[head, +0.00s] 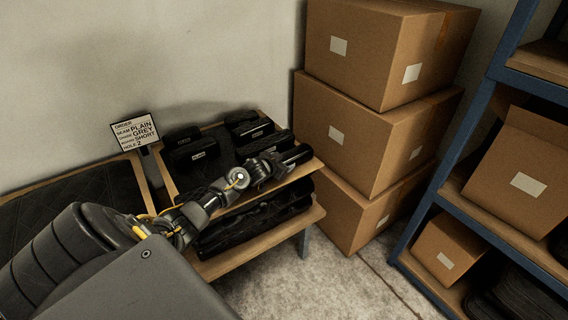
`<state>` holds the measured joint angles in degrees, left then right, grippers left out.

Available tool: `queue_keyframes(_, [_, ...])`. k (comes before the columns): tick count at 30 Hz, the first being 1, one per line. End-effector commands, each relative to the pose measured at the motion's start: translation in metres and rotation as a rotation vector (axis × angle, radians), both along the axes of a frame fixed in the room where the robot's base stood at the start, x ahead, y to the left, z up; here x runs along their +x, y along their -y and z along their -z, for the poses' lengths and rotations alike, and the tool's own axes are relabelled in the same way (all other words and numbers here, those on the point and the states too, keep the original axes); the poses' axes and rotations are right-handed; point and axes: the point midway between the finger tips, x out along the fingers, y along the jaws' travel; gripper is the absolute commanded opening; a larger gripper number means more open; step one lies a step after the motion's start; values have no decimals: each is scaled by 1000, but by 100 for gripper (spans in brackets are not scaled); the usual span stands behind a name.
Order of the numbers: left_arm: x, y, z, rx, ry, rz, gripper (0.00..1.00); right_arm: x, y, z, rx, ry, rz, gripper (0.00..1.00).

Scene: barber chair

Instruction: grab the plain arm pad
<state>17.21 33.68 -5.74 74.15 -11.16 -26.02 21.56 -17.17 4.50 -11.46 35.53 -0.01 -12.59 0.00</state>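Several black arm pads with small white labels lie on a tilted wooden rack; the labels are too small to read, so I cannot tell which is the plain one. Two pads are at the rack's left, one of them a labelled pad (197,153). Others are at the right, including a labelled pad (251,131) and a front right pad (297,155). My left gripper (272,167) is over the rack's front right, close to the front right pad; its fingers are dark against dark pads, and contact is unclear. My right gripper is out of view.
An order card (136,131) reads plain, grey, short, hole 2. A lower shelf (268,238) holds dark items. Stacked cardboard boxes (368,135) stand right of the rack. A blue shelving unit (447,164) is farther right. Concrete floor (345,286) is clear in front.

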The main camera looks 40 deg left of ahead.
Motion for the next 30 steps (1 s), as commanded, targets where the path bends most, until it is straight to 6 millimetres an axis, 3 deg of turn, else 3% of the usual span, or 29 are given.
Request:
queue_keyframes(1, [0,0,0,0,0,0,46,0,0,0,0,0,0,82])
queue_keyframes(6, [0,0,0,0,0,1,26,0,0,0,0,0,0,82])
queue_keyframes(19, [1,0,-7,-1,3,0,26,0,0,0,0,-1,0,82])
queue_keyframes(25, [1,0,-35,2,7,1,26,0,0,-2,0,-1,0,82])
queue_keyframes(30, [-22,18,-68,3,6,4,26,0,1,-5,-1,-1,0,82])
